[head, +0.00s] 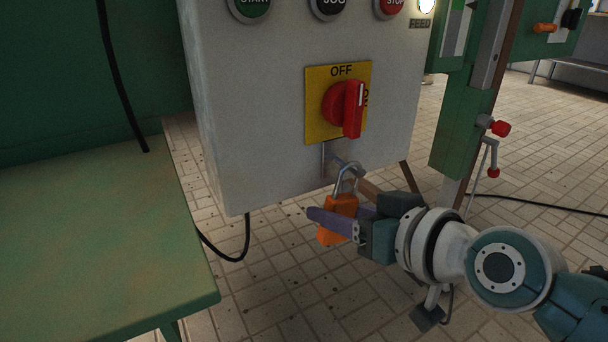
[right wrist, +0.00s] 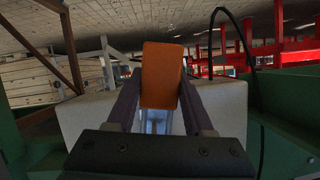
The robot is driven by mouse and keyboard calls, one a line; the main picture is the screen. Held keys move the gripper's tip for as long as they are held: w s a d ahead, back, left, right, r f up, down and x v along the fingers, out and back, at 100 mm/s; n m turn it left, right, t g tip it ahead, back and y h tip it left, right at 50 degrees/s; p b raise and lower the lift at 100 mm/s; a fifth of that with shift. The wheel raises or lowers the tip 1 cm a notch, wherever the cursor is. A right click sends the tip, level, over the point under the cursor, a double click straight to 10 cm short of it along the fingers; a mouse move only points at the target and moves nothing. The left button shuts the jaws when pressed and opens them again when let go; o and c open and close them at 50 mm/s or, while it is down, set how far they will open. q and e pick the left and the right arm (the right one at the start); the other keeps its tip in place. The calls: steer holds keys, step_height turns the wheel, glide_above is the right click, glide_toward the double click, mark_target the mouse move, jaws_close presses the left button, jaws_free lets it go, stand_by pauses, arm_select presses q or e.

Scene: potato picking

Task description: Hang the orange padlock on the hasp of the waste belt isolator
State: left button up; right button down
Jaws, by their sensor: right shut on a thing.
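The orange padlock (head: 337,207) is held upright by its body, with its grey shackle (head: 346,176) at the top, close under the metal hasp (head: 345,164). The shackle overlaps the hasp in the head view; I cannot tell whether it passes through it. My right gripper (head: 340,221) is shut on the padlock, which also shows between the fingers in the right wrist view (right wrist: 162,76). The isolator's red rotary handle (head: 345,106) sits on a yellow plate (head: 314,129) above the hasp. "OFF" is at the plate's top and "ON" at its right; the handle stands about upright. My left gripper is not in view.
The grey control box (head: 255,135) carries START, JOG and STOP buttons above. A green table (head: 95,240) stands at the left. A green post (head: 462,125) with red-knobbed levers (head: 500,128) stands at the right. A black cable (head: 236,258) hangs below the box.

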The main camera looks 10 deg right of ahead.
stand_by(0.3)
steer(key=shift+c, duration=1)
jaws_free()
